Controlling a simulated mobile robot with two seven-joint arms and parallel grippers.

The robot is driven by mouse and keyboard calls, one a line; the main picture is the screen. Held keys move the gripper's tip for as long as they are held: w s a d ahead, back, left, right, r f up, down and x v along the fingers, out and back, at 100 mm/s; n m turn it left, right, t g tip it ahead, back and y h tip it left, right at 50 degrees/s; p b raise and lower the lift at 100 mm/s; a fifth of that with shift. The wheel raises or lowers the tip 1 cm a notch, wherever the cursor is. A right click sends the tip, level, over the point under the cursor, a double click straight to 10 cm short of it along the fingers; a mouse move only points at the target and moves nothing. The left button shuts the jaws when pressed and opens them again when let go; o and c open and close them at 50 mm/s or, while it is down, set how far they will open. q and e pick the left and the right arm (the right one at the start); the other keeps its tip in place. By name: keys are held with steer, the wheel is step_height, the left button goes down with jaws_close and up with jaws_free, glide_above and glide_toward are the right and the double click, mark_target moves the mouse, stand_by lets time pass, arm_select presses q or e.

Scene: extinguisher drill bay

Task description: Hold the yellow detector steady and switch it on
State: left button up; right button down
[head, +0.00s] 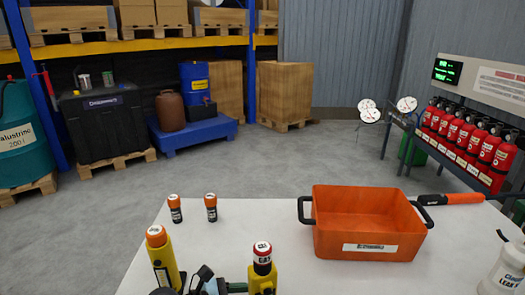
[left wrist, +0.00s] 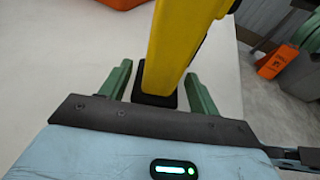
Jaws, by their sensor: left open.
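A yellow detector (head: 262,283) with a red and white labelled top stands at the table's near edge in the head view. Its lower part is cut off by the frame. My left gripper (head: 238,287) is just left of it, with a green finger beside the body. In the left wrist view a yellow body (left wrist: 176,45) with a black end lies between the two open green fingers of my left gripper (left wrist: 158,72). A gap shows on the left side. A second yellow device (head: 162,260) with an orange cap stands farther left. My right gripper is not in view.
Two small orange-capped bottles (head: 211,207) stand on the white table (head: 260,205). An orange tub (head: 368,215) with black handles sits right of centre. An orange-handled tool (head: 452,199) lies behind it, and a white bottle (head: 505,272) stands at right.

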arm_select(q)
steer(key=v, duration=1)
steer(key=shift+s+r, duration=0.1)
steer(key=shift+s, duration=0.05)
